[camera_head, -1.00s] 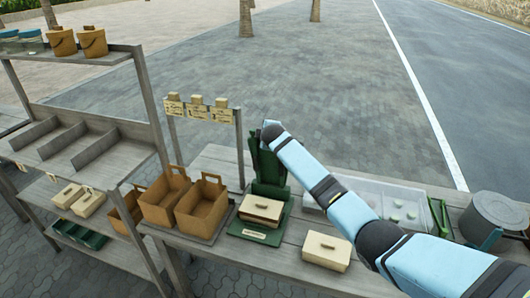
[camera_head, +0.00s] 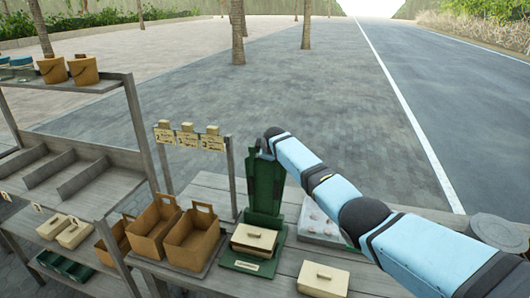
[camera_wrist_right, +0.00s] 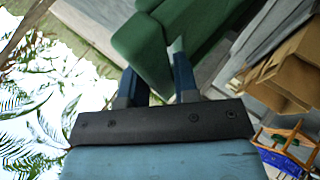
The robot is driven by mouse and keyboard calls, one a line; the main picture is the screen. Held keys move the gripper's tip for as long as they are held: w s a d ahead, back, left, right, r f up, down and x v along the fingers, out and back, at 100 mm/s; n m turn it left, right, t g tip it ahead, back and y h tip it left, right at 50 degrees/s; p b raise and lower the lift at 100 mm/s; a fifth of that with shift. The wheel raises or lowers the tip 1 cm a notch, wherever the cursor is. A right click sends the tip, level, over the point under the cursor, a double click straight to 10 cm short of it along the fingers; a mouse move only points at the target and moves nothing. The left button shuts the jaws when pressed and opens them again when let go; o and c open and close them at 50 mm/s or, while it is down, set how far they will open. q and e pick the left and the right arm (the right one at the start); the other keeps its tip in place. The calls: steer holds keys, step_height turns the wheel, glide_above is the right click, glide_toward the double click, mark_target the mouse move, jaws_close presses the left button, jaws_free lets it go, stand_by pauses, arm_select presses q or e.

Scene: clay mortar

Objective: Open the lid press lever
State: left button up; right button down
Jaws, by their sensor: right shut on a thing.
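The green lid press (camera_head: 265,195) stands on the table with its tall upright part at the back. A cream lidded box (camera_head: 254,239) sits on its green base plate (camera_head: 262,268). My right gripper (camera_head: 264,146) is at the top of the press, shut on the green lever. The lever is mostly hidden by my gripper in the head view. In the right wrist view my two fingers (camera_wrist_right: 158,82) point at green press parts (camera_wrist_right: 143,48); the grip itself is partly hidden. My left gripper is not in view.
Brown open boxes (camera_head: 192,240) stand left of the press. Another cream box (camera_head: 323,278) lies right of it on the table. A clear tray (camera_head: 318,222) is behind my right arm. Number signs (camera_head: 188,138) hang behind. A shelf rack (camera_head: 75,180) stands at the left.

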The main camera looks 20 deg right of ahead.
steer(key=shift+f, duration=0.15)
steer(key=c, duration=1.1)
jaws_free()
steer(key=v, duration=1.3)
steer(key=shift+s+r, duration=0.25)
steer(key=shift+s, duration=0.05)
